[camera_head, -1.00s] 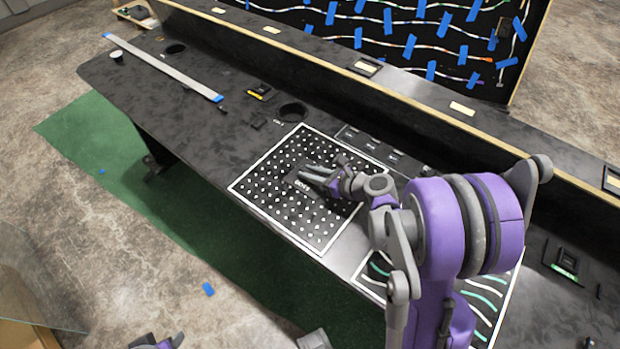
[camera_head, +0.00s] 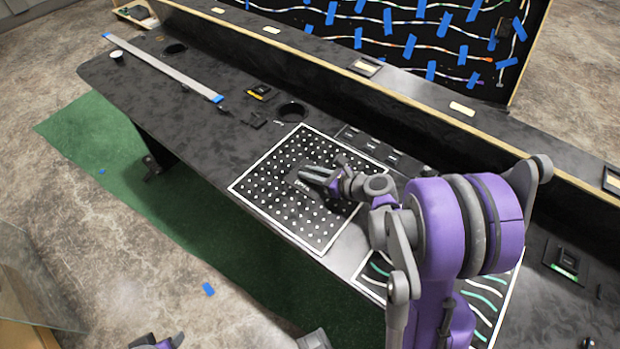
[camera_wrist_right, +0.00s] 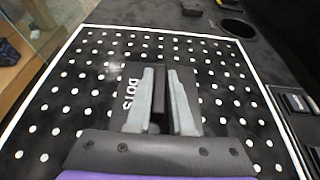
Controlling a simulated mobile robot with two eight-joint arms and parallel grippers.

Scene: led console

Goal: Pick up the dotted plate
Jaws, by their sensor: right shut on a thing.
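The dotted plate (camera_head: 275,215) is a black square with white dots and a white border, lying flat on the black console. It fills much of the right wrist view (camera_wrist_right: 85,105). A small dark patch lettered "DOTS" (camera_wrist_right: 130,92) is at its middle, partly hidden by my fingers. My right gripper (camera_head: 305,178) is over this middle. Its grey fingers (camera_wrist_right: 162,100) are close together, shut on a dark part of the plate between them; the exact grip is hard to see. Only a bit of my left gripper (camera_head: 160,342) shows at the bottom edge.
A panel with wavy lines (camera_head: 380,268) lies right of the plate, partly behind my right arm. A round hole (camera_head: 291,112) and small switches (camera_head: 378,148) are beyond the plate. A long metal strip (camera_head: 165,68) lies at the left. A raised ledge (camera_head: 400,95) runs along the back.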

